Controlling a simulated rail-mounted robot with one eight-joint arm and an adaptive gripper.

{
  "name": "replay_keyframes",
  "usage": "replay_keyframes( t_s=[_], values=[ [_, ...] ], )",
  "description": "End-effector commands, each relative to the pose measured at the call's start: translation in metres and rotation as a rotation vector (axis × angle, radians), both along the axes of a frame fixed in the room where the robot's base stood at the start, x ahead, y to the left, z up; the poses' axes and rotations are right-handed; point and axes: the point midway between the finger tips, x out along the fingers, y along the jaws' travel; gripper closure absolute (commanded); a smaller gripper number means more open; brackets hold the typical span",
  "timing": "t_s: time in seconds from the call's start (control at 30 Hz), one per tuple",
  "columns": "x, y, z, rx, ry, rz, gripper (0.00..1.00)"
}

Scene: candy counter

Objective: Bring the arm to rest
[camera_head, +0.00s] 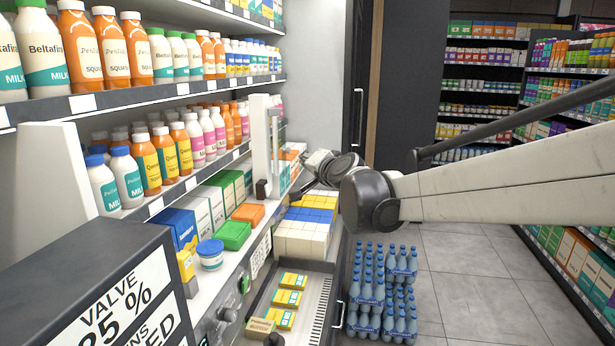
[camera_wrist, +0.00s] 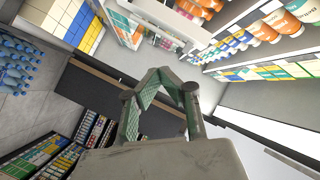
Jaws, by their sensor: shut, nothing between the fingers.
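My gripper (camera_wrist: 160,74) shows in the wrist view with its two green-padded fingers drawn together at the tips and nothing between them. It is in the air, with shelves of bottles and stacked goods around it. In the head view my arm reaches in from the right, with its dark elbow joint over the aisle beside the shelves. The links beyond the elbow point back toward the shelf unit. The fingers cannot be made out clearly in that view.
A refrigerated shelf unit with bottles (camera_head: 170,152) stands at the left. Stacked boxes (camera_head: 304,232) lie close below the arm. A metal tray (camera_head: 313,296) holds several yellow packs (camera_head: 287,298). Blue water bottles (camera_head: 367,290) stand on the floor. The grey aisle (camera_head: 455,275) is clear.

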Motion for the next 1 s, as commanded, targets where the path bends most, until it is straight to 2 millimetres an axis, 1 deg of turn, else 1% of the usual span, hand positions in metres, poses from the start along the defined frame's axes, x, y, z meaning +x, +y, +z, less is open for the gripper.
replay_keyframes(
  t_s=[0.03, 0.23, 0.47, 0.5, 0.57, 0.7, 0.77, 0.8, 1.0],
  values=[
    [-0.017, -0.008, 0.002, -0.037, 0.011, 0.011, 1.0],
    [-0.084, -0.036, -0.004, -0.203, 0.068, 0.059, 1.0],
    [-0.165, -0.071, -0.028, -0.389, 0.153, 0.102, 1.0],
    [-0.179, -0.078, -0.033, -0.421, 0.17, 0.109, 1.0],
    [-0.201, -0.087, -0.042, -0.47, 0.196, 0.118, 1.0],
    [-0.252, -0.112, -0.066, -0.578, 0.263, 0.136, 1.0],
    [-0.274, -0.122, -0.077, -0.622, 0.294, 0.143, 1.0],
    [-0.288, -0.129, -0.085, -0.654, 0.316, 0.146, 1.0],
    [-0.36, -0.165, -0.127, -0.796, 0.429, 0.16, 1.0]
  ],
)
